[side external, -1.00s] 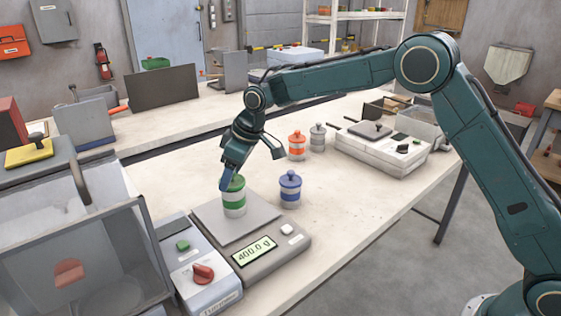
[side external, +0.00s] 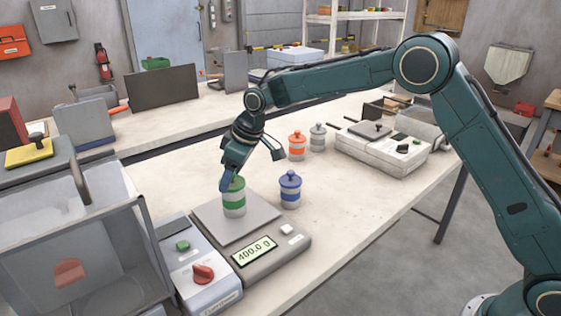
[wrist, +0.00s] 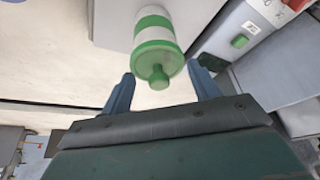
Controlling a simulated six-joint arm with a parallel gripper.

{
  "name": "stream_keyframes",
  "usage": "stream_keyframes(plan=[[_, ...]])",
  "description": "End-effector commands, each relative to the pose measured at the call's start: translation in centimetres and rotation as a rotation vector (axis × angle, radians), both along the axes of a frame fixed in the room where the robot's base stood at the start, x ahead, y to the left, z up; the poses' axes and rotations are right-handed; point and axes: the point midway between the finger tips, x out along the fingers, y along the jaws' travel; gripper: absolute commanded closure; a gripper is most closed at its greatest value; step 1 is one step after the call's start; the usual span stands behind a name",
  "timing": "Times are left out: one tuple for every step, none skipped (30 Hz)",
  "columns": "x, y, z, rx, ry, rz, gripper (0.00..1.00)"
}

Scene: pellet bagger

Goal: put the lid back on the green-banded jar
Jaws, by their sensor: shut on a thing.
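The green-banded jar (side external: 234,208) stands upright on the scale's grey plate; it is white with a green band. Its green lid (side external: 238,183) with a round knob is at the jar's mouth, and it shows in the wrist view (wrist: 158,58) in line with the jar, with no clear gap. My gripper (side external: 230,184) points down over the jar from above, shut on the lid. In the wrist view its blue fingers (wrist: 161,80) are on either side of the lid and knob. Part of the lid is hidden by the fingers in the side view.
The scale (side external: 268,245) reads 400.0 g. A lidded blue-banded jar (side external: 290,190) stands close to its right. An orange-banded jar (side external: 297,146) and a grey one (side external: 318,137) stand farther back. A control box (side external: 200,270) is at the scale's left. The bench's front right is clear.

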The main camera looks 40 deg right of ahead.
Motion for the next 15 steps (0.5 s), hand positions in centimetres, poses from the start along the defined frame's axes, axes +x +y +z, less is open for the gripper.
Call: stream_keyframes(plan=[[0.00, 0.00, 0.00, 0.000, 0.000, 0.000, 0.60], [0.00, 0.00, -0.01, 0.000, 0.000, 0.000, 0.60], [0.01, 0.00, -0.02, 0.000, 0.000, 0.000, 0.60], [0.00, 0.00, -0.03, 0.000, 0.000, 0.000, 0.60], [0.00, 0.00, -0.03, 0.000, 0.000, 0.000, 0.60], [0.00, 0.00, -0.03, 0.000, 0.000, 0.000, 0.60], [0.00, 0.00, -0.03, 0.000, 0.000, 0.000, 0.60], [0.00, 0.00, -0.03, 0.000, 0.000, 0.000, 0.60], [0.00, 0.00, -0.03, 0.000, 0.000, 0.000, 0.60], [0.00, 0.00, -0.03, 0.000, 0.000, 0.000, 0.60], [0.00, 0.00, -0.03, 0.000, 0.000, 0.000, 0.60], [0.00, 0.00, -0.03, 0.000, 0.000, 0.000, 0.60], [0.00, 0.00, -0.03, 0.000, 0.000, 0.000, 0.60], [0.00, 0.00, -0.03, 0.000, 0.000, 0.000, 0.33], [0.00, 0.00, -0.03, 0.000, 0.000, 0.000, 0.25]])
